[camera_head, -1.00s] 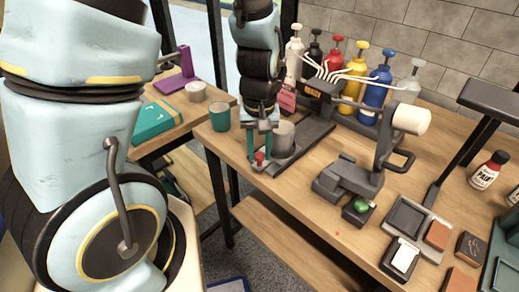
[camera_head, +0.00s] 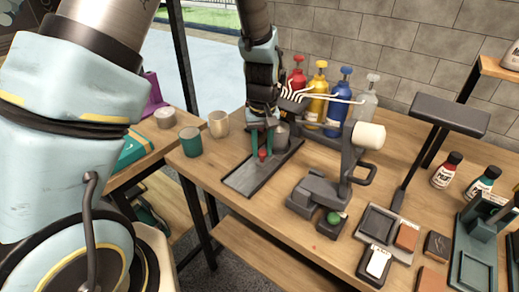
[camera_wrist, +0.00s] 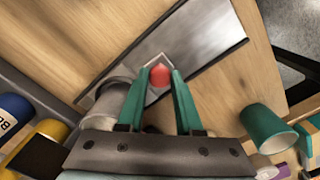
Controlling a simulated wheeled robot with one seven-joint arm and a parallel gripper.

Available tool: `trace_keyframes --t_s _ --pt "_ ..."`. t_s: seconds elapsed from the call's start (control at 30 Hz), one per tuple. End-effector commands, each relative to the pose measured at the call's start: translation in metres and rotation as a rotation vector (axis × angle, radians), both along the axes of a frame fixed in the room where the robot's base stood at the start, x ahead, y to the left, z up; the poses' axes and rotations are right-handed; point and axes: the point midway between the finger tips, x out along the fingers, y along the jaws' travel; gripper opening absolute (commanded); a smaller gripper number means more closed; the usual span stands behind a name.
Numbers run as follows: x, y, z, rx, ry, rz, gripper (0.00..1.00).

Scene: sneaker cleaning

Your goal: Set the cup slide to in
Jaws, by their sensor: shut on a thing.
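The cup slide is a dark flat track (camera_head: 244,184) on the wooden table, with a red knob (camera_head: 262,155) and a grey metal cup (camera_head: 281,134) toward its far right end. My gripper (camera_head: 262,150) points down with its teal fingers on either side of the red knob. In the wrist view my gripper (camera_wrist: 161,72) is shut on the red knob (camera_wrist: 159,76). The grey cup (camera_wrist: 108,104) is beside the left finger, partly hidden. The bare track (camera_wrist: 215,38) stretches to the upper right there.
A green cup (camera_head: 190,141) and a beige cup (camera_head: 218,123) stand left of the slide. Pump bottles (camera_head: 317,92) are behind it. A dark press with a pale roller (camera_head: 367,136) stands to the right. Its green-knobbed block (camera_head: 333,219) is in front.

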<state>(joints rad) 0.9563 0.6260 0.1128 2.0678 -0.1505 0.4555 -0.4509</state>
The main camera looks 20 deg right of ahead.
Motion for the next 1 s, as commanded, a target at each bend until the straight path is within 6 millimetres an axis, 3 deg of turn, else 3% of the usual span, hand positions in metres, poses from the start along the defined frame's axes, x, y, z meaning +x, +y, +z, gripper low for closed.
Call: trace_keyframes --t_s 0.03,0.07,0.3,0.67,1.0 --pt "0.001 0.000 0.001 -0.001 -0.002 0.001 0.00" --pt "0.001 0.000 0.001 -0.001 -0.002 0.001 0.38" --pt "0.000 0.000 0.000 0.000 -0.001 0.000 0.64" --pt "0.001 -0.001 0.007 -0.003 -0.003 -0.001 0.64" --pt "0.001 -0.001 0.068 -0.005 -0.005 -0.001 0.64"
